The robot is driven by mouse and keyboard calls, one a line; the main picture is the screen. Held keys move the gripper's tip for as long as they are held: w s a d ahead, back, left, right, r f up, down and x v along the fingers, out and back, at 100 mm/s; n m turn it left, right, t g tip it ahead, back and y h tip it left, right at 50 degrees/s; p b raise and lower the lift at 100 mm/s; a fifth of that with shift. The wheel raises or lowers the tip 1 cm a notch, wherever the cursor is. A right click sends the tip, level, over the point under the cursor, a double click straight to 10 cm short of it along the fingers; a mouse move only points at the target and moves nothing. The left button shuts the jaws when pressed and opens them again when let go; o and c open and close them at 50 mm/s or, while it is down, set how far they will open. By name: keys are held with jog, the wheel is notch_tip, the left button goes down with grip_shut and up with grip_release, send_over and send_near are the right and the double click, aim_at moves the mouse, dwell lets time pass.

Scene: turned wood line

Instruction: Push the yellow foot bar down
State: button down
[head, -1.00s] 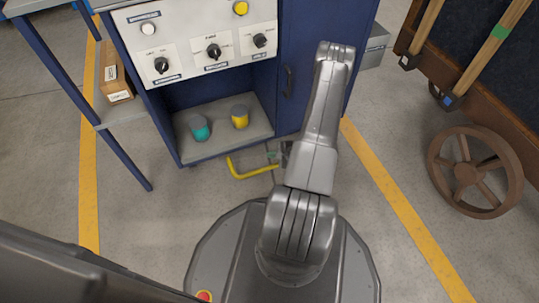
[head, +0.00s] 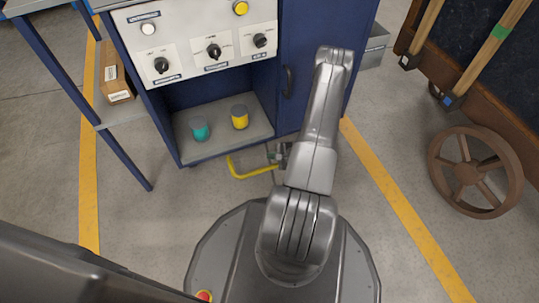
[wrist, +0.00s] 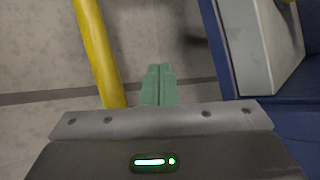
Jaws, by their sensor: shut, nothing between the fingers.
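The yellow foot bar (head: 250,174) is a bent yellow tube low at the foot of the blue cabinet. In the wrist view the bar (wrist: 98,50) runs down the left side until my gripper body hides its lower end. My gripper (head: 273,156) is partly hidden behind my arm in the head view, near the bar's right part. In the wrist view its green fingers (wrist: 159,72) are together and empty, just right of the bar in the picture. I cannot tell whether the gripper touches the bar.
The blue cabinet (head: 299,65) has a knob panel (head: 185,49) and a lower shelf (head: 222,139) with a teal and a yellow-sided cylinder. A spoked wheel (head: 466,172) of a cart stands right. Open floor (head: 400,150) lies between.

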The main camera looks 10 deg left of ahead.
jog(key=shift+r, duration=0.15)
dwell(0.3)
jog(key=shift+s+d+r+p, duration=0.15)
jog(key=shift+r+p, duration=0.35)
jog(key=shift+r, duration=0.5)
jog(key=shift+s+d+r+p, duration=0.1)
jog(key=shift+r+p, duration=0.35)
jog(key=shift+r, duration=0.55)
jog(key=r, duration=0.1)
jog(key=r+p, duration=0.1)
jog(key=r, duration=0.1)
jog(key=r+p, duration=0.1)
jog(key=r, duration=0.1)
jog(key=shift+s+d, duration=0.1)
jog(key=shift+s, duration=0.2)
jog(key=r, duration=0.3)
jog(key=shift+s+d+r, duration=0.15)
jog(key=shift+s+r, duration=0.1)
jog(key=shift+r, duration=0.05)
